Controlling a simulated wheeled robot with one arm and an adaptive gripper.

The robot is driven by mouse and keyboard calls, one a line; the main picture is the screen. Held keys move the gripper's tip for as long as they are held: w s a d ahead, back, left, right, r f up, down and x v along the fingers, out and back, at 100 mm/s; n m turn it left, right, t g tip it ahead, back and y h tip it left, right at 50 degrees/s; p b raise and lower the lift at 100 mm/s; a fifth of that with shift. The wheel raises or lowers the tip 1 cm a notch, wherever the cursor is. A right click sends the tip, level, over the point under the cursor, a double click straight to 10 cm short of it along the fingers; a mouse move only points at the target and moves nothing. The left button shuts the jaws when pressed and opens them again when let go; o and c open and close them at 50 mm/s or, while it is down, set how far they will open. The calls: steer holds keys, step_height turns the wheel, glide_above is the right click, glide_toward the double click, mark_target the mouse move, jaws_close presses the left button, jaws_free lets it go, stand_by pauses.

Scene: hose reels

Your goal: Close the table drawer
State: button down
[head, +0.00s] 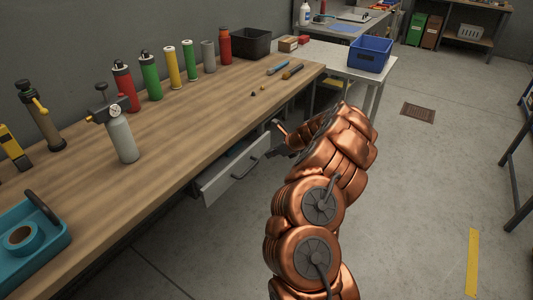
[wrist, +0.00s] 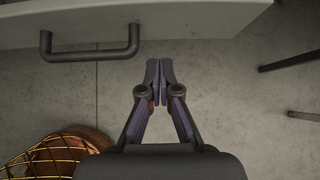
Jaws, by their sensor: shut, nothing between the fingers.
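The table drawer (head: 222,182) is under the long wooden-topped table (head: 150,160) and stands pulled out, with a pale front and a dark bar handle. Its front also shows along the top of the wrist view (wrist: 190,22), with the handle (wrist: 90,54) at upper left. My gripper (wrist: 160,68) is shut and empty. In the wrist view its fingertips are just below the drawer front's lower edge, right of the handle; I cannot tell whether they touch it. In the head view my copper arm reaches to the handle's right end and partly hides the gripper.
Several bottles and cylinders stand along the table's back, with a grey gauge canister (head: 122,138) nearer. A teal tray (head: 62,243) sits at the left front. A blue crate (head: 370,53) is on a white table beyond. The floor right of my arm is clear around a drain grate (head: 418,111).

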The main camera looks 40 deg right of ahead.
steer(key=d+v, duration=0.1)
steer(key=v, duration=0.6)
steer(key=t+y+b, duration=0.3)
steer(key=t+b, duration=0.5)
steer(key=b, duration=1.5)
glide_toward(261, 148)
steer(key=b+x, duration=0.1)
steer(key=x, duration=0.2)
steer(key=b+x, duration=0.1)
steer(key=x, duration=0.1)
steer(key=shift+w+a+f+b, duration=0.25)
steer(key=shift+w+b, duration=0.05)
steer(key=shift+w+a+r, duration=0.15)
steer(key=shift+w+a, duration=0.1)
steer(key=shift+w, duration=0.45)
